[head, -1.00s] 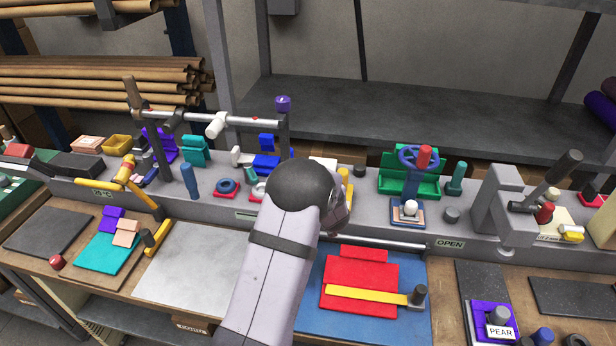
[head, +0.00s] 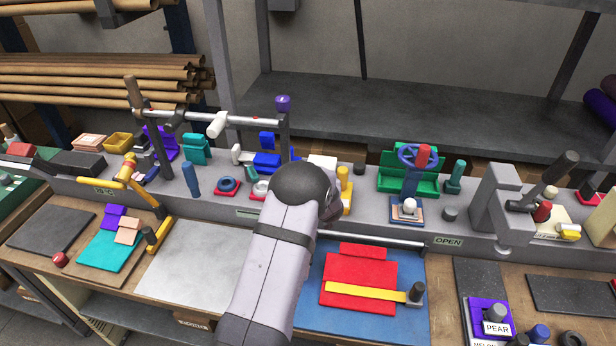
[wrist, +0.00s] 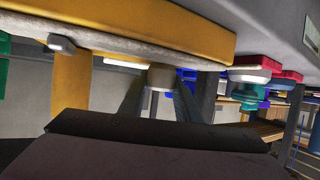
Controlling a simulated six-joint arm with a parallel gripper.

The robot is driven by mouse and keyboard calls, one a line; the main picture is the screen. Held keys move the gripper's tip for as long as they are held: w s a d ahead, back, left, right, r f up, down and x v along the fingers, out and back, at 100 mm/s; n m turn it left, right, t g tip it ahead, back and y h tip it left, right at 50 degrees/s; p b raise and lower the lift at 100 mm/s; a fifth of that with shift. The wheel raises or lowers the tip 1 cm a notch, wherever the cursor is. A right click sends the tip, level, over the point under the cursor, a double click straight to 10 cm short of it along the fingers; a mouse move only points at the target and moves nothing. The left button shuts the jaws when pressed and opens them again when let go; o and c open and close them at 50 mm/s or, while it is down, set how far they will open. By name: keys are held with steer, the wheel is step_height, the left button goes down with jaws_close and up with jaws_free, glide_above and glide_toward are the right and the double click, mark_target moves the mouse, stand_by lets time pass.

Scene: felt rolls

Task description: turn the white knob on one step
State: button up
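In the wrist view a pale, greyish-white round knob (wrist: 161,76) stands out from a yellow fixture (wrist: 150,25) with a pale face. Two dark fingers of my gripper (wrist: 160,98) reach toward the knob, one on each side, with a gap between them. Whether they press on it cannot be told. In the head view my own arm hides the gripper and the knob. Only part of the yellow fixture (head: 346,195) with its yellow post shows, just right of my wrist.
A blue handwheel (head: 418,156) and a white-topped lever (head: 409,204) stand to the right on the grey ledge. A grey clamp press (head: 497,205) is farther right. To the left are a blue ring (head: 227,184) and a blue peg (head: 190,180). A red felt stack (head: 360,280) lies in front.

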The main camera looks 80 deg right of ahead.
steer(key=shift+w+f+m+g+b, duration=0.1)
steer(key=shift+m+g+b, duration=0.25)
steer(key=shift+b, duration=0.45)
steer(key=shift+m+g+h+b, duration=0.3)
steer(key=shift+m+g+b, duration=0.2)
steer(key=shift+b, duration=0.4)
steer(key=shift+r, duration=0.2)
steer(key=o, duration=1.1)
steer(key=shift+c, duration=0.2)
steer(key=shift+a, duration=0.1)
steer(key=shift+b+v, duration=1.15)
steer(key=shift+v, duration=2.4)
steer(key=shift+r+g, duration=0.15)
steer(key=shift+g, duration=0.1)
